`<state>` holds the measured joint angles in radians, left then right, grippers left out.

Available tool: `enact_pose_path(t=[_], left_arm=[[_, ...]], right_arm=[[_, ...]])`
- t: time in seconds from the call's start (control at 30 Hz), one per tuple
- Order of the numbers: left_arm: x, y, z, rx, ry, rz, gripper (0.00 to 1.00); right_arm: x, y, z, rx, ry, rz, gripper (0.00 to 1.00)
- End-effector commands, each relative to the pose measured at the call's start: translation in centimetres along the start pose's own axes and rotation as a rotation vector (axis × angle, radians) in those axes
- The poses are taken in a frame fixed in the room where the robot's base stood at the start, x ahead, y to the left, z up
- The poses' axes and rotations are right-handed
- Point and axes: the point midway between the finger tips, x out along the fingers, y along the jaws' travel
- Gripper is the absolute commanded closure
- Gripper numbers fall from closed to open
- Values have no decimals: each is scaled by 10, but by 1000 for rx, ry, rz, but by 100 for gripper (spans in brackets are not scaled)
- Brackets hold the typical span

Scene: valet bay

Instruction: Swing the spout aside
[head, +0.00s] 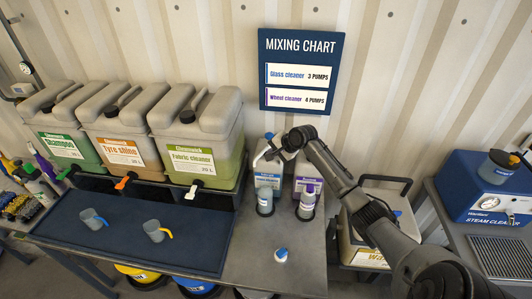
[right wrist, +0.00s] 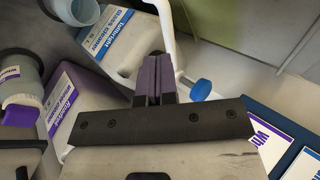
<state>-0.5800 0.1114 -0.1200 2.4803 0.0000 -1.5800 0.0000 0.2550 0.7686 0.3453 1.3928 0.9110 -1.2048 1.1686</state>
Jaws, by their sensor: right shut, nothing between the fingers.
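The glass cleaner jug (head: 266,165) stands at the back of the grey bench, with a blue pump head (head: 269,136) on top. In the right wrist view the jug (right wrist: 112,45) shows its blue label. Its white spout (right wrist: 167,22) runs close beside my right gripper's fingers, and a blue cap (right wrist: 201,89) shows just right of them. My right gripper (head: 272,153) is at the jug's top; its fingers (right wrist: 154,80) are shut and empty. I cannot tell whether they touch the spout. My left gripper is not in view.
A wheel cleaner jug (head: 306,170) with purple label stands right beside it. Two small bottles (head: 265,201) (head: 307,202) stand in front. A blue-topped white piece (head: 281,255) lies on the bench. Large drums (head: 197,140) stand left; the mixing chart (head: 300,72) hangs behind.

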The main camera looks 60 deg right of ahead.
Motion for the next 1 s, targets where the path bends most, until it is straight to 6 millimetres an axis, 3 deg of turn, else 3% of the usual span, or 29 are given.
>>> enact_pose_path(t=[0.3,0.83,1.0], left_arm=[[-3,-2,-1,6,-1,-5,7],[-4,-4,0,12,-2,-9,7],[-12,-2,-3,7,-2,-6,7]], right_arm=[[28,-8,0,1,0,-1,100],[33,-9,1,0,0,0,100],[43,-25,17,5,1,-3,100]])
